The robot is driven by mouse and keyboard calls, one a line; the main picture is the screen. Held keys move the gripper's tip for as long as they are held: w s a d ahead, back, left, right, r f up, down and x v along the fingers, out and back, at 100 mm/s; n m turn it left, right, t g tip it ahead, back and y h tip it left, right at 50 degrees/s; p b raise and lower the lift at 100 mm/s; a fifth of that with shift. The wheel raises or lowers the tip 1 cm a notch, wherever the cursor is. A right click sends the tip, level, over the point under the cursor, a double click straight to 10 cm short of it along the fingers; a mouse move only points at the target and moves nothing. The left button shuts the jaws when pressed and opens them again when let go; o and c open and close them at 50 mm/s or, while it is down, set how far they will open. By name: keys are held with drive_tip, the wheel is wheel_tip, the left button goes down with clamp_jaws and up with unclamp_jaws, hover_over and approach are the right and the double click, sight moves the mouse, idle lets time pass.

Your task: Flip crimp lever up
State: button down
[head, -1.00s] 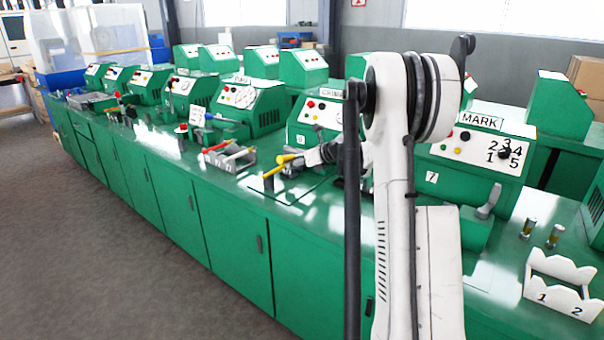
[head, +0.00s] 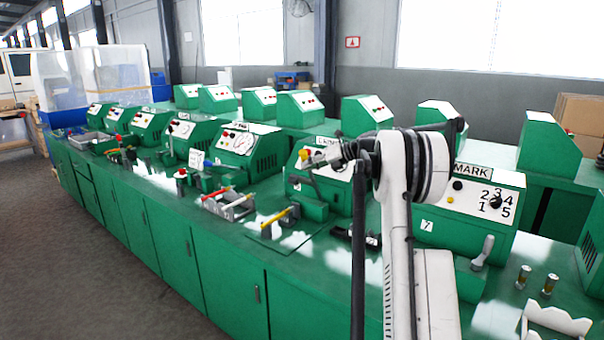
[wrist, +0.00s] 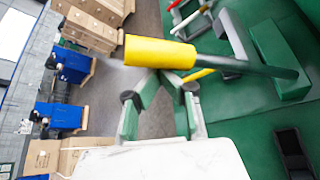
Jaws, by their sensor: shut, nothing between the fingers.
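The crimp lever's yellow grip (wrist: 158,52) is large and close in the wrist view, with a dark shaft running right. It crosses in front of my shut, empty gripper (wrist: 158,76); whether they touch is unclear. A second, lower yellow handle (wrist: 203,73) shows behind it. The shaft's base is hard to make out.
The green crimp machine (head: 300,183) stands behind the lever, and the MARK machine (head: 465,220) is to the right. Open floor (head: 75,260) lies before the bench.

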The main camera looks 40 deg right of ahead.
drive_tip(key=shift+w+d+r, duration=0.2)
drive_tip(key=shift+d+r, duration=0.5)
drive_tip(key=shift+r, duration=0.05)
drive_tip(key=shift+d+p, duration=0.1)
drive_tip(key=shift+p, duration=0.2)
drive_tip(key=s+a+f+b, duration=0.2)
drive_tip(key=a+f+b, duration=0.1)
drive_tip(key=a, duration=0.1)
drive_tip(key=d+f+p+v, duration=0.1)
drive_tip(key=v, duration=0.8)
drive_tip(key=shift+s+d, duration=0.15)
drive_tip(key=shift+d, duration=0.15)
drive_tip(key=shift+a+f, duration=0.1)
